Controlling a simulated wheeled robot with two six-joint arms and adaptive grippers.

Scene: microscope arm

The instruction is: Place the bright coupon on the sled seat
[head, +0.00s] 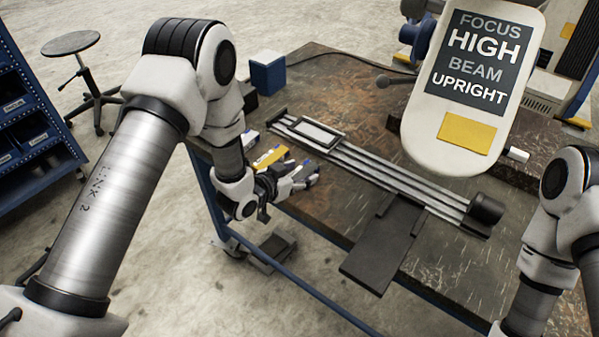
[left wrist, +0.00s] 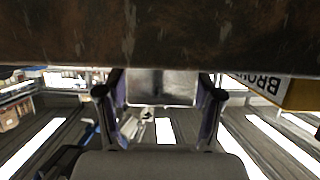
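My left gripper (head: 292,182) is low at the near left edge of the bench, beside the yellow-labelled block. In the left wrist view a shiny silver piece, seemingly the bright coupon (left wrist: 160,86), lies between the two fingers (left wrist: 160,105). The pads are close to its sides; I cannot tell whether they touch. The gripper hides this piece in the head view. A yellow-labelled block (head: 270,157), its lettering starting "BRO", shows in the left wrist view (left wrist: 302,94). The sled seat (head: 312,133) is a pale framed plate on the rail, empty. My right gripper is out of view.
The long metal rail (head: 390,180) crosses the bench to a dark round knob (head: 486,208). A dark flat plate (head: 383,245) juts toward the near edge. A large sign panel (head: 465,85) stands above the bench at right. A blue box (head: 267,73) stands at the back.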

